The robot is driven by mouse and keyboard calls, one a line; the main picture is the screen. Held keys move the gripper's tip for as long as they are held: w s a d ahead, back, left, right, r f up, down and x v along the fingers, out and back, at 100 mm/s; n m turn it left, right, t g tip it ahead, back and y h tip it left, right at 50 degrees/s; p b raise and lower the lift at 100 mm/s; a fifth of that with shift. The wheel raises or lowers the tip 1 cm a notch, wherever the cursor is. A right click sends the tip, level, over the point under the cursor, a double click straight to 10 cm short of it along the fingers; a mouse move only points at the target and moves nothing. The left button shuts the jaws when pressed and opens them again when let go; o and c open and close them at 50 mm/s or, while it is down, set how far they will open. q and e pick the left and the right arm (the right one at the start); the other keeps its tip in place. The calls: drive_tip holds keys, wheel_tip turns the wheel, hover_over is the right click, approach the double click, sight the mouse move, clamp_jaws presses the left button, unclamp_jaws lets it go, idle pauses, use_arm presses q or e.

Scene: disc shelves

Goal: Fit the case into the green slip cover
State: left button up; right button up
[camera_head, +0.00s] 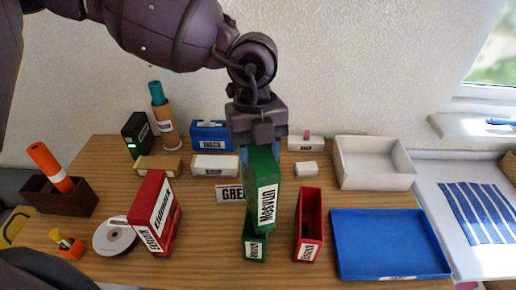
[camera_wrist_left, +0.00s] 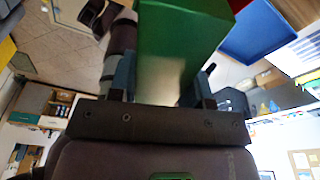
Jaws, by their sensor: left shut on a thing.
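A green case (camera_head: 264,190) with a white label reading "Mosvun" is held upright in my left gripper (camera_head: 256,142), which points down and is shut on its top. The case also fills the upper middle of the left wrist view (camera_wrist_left: 172,45) between the fingers (camera_wrist_left: 160,85). The green slip cover (camera_head: 256,246) stands on the table directly below the case. The case hides much of the cover's opening, so I cannot tell whether the case's lower end is inside it or just above. My right gripper does not show.
An open red slip cover (camera_head: 309,222) stands close to the right, with a blue tray (camera_head: 388,243) beyond. A red case (camera_head: 150,205) and a disc (camera_head: 114,236) are to the left. Small boxes (camera_head: 214,165) and a white tray (camera_head: 372,163) stand behind.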

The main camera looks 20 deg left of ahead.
use_arm(q)
drive_tip(key=shift+f, duration=0.1)
drive_tip(key=o, duration=0.9)
drive_tip(key=shift+o, duration=1)
drive_tip(key=shift+r+p, duration=0.4)
drive_tip(key=shift+r, duration=0.1)
wheel_tip(320, 180, up, 12)
drive_tip(key=w, duration=0.1)
drive_tip(key=shift+w+a, duration=0.25)
drive_tip(key=shift+a, duration=0.2)
drive_tip(key=shift+r, duration=0.1)
